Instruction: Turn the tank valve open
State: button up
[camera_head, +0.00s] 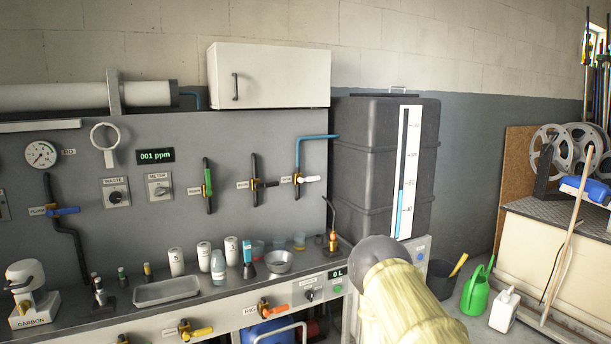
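A large dark grey tank (365,160) stands right of the grey wall panel, with a white level strip (403,175) partly filled blue. A blue pipe (298,152) runs from the tank's left side down to a small brass valve with a white lever (308,179). The lever points right, roughly level, across the upright pipe. The label beside it is too small to read. My pale yellow arm with a grey rounded end rises at the bottom, in front of the tank's lower part and the bench's right end. My gripper does not show.
Other panel valves have a green handle (208,181), a black handle (266,185) and a blue handle (66,211). The bench below holds cups, a bottle, a bowl (279,262) and a tray (167,291). A green watering can (475,293) stands on the floor at right.

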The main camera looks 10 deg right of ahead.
aim_at(300, 179)
jog(key=i, duration=0.95)
jog(key=z, duration=0.5)
jog(key=k, duration=0.5)
jog(key=u, duration=0.75)
jog(key=i, duration=0.25)
jog(key=u, duration=0.1)
